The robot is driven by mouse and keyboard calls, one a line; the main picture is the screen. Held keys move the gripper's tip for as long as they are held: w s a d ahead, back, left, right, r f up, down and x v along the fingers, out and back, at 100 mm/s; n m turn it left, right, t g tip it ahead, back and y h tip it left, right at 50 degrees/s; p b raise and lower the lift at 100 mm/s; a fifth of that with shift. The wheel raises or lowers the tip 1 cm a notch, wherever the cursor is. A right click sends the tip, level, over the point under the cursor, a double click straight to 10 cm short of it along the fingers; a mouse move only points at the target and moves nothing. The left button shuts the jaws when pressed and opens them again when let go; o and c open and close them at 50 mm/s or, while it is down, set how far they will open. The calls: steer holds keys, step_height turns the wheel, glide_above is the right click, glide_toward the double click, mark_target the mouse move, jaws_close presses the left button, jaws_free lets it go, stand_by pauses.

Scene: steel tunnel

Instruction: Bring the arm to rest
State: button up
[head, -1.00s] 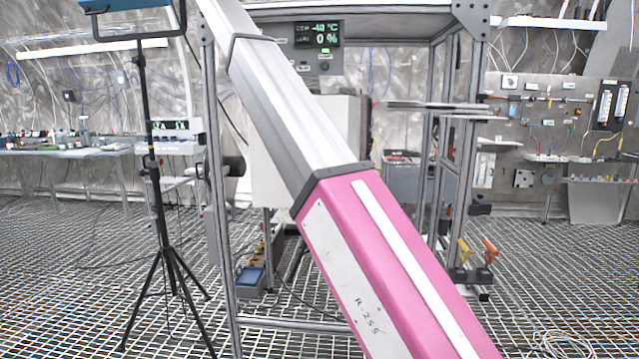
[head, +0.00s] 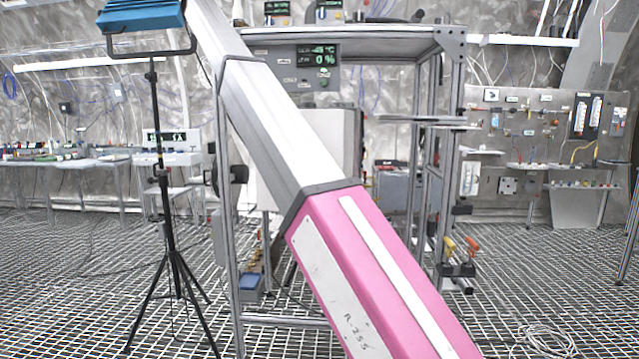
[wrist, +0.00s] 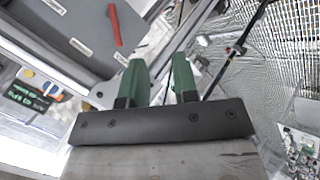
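My gripper (wrist: 158,78) shows in the wrist view with two green fingers set apart. Nothing is between them, so it is open and empty. In the head view my long arm, silver above and pink below, crosses the middle diagonally from top left to bottom right. The gripper itself is not seen in the head view. In the wrist view a grey panel (wrist: 70,28) with a red handle (wrist: 114,26) lies beyond the fingers to the left; I cannot tell the exact gap.
A metal frame rack (head: 448,150) with a display panel (head: 310,62) stands behind my arm. A blue lamp (head: 140,15) on a black tripod (head: 165,200) stands at left. Benches (head: 70,165) line the back left. A coiled cable (head: 545,340) lies on the grated floor at lower right.

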steer(key=w+d+f+m+g, duration=0.1)
steer(key=d+f, duration=0.8)
steer(key=f, duration=1.1)
steer(key=w+d+f+m+g, duration=0.15)
steer(key=d+f, duration=0.75)
steer(key=f, duration=1)
steer(key=w+d+f+m+g, duration=0.15)
steer(key=d+f, duration=0.75)
steer(key=f, duration=1.1)
steer(key=s+d+f+g, duration=0.1)
steer(key=s+d+f, duration=0.4)
steer(key=d+f, duration=0.5)
steer(key=s+d+f+m+g, duration=0.1)
steer(key=s+d+f+m, duration=0.1)
steer(key=s+d+f, duration=0.3)
steer(key=s+d+f+m+g+y, duration=0.1)
steer(key=s+d+f, duration=0.4)
steer(key=s+f, duration=0.8)
steer(key=s+d+f+m+g+y, duration=0.1)
steer(key=s+d+f+m, duration=0.2)
steer(key=s+d+f, duration=0.3)
steer(key=s+f, duration=0.3)
steer(key=s, duration=0.1)
steer(key=shift+w+d, duration=0.1)
